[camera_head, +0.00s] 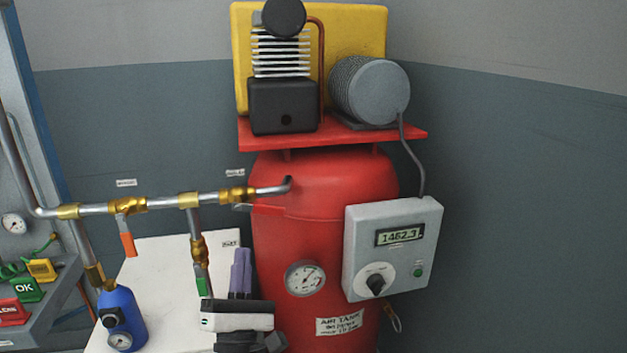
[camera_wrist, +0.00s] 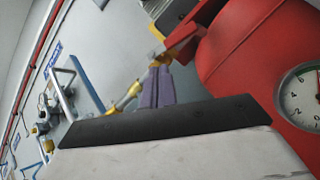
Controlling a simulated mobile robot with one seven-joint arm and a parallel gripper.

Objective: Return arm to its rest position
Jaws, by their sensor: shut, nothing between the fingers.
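My gripper (camera_head: 241,252) shows in the head view at the lower middle, with its purple fingers pointing up and close together. It is shut and empty. The white and black wrist body lies just below the fingers, in front of the red air tank (camera_head: 325,190) and the white panel (camera_head: 160,262). In the wrist view the purple fingers (camera_wrist: 158,70) also sit together, with nothing held between them. The rest of my arm is mostly below the head view.
A pipe (camera_head: 160,204) with an orange-handled valve (camera_head: 127,244) and a green-handled valve (camera_head: 202,285) runs left of my gripper. A blue canister (camera_head: 122,318) stands lower left. A grey control box (camera_head: 392,250) and a gauge (camera_head: 305,278) are to the right. Clear wall lies far right.

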